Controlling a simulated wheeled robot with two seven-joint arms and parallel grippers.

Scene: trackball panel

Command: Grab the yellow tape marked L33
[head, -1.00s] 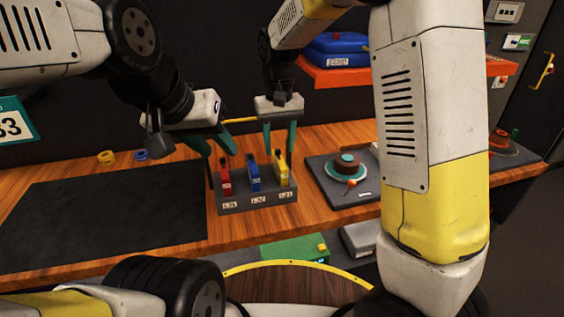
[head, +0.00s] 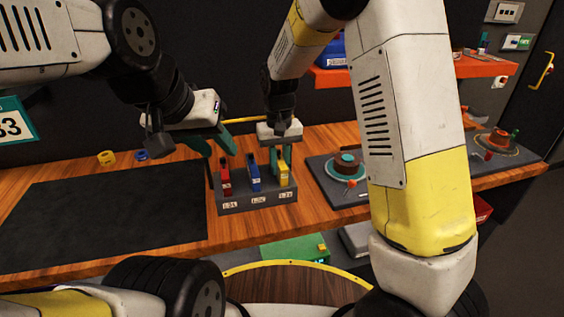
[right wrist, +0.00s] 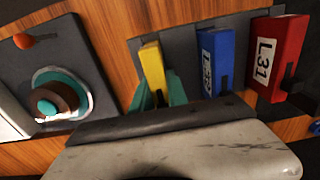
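The yellow tape (head: 284,174) stands upright in the rightmost slot of a grey holder (head: 257,208). A small white label below it is too small to read surely. My right gripper (head: 281,160) points down with its green fingers on either side of the tape's upper part. In the right wrist view both fingers lie close against the yellow tape (right wrist: 153,66), and it looks shut on it. The tape still sits in the holder. My left gripper (head: 214,150) is open and empty above and left of the holder.
A blue tape (head: 254,177) and a red tape (head: 225,178) marked L31 stand in the same holder. A trackball panel (head: 330,188) lies to the right. A black mat (head: 105,215) covers the left bench. An orange shelf (head: 335,76) is behind.

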